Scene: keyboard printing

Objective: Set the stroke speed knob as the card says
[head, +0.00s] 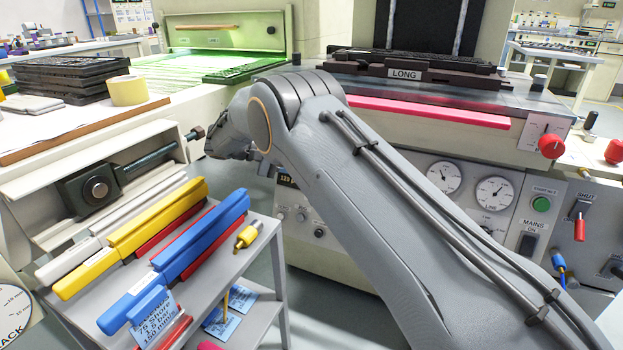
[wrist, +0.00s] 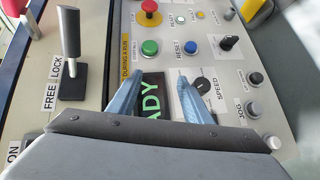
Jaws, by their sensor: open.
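The stroke speed knob (wrist: 202,86) is a small black dial beside the word SPEED on the light panel in the wrist view. Its pointer setting is too small to read. My gripper (wrist: 160,78) is open and empty in front of the panel. Its two blue-grey fingers frame a display with green letters ending in "ADY". The right finger's tip appears just left of the knob; I cannot tell whether they touch. In the head view, a blue card (head: 160,318) at the cart's front carries "75 Shore" and what looks like "150 mm/s".
The panel also has a red stop button (wrist: 150,8), a green button (wrist: 150,47), a blue RESET button (wrist: 190,47), another black knob (wrist: 229,43) and a FREE/LOCK lever (wrist: 70,45). A cart (head: 262,262) with yellow and blue squeegees stands left of my arm.

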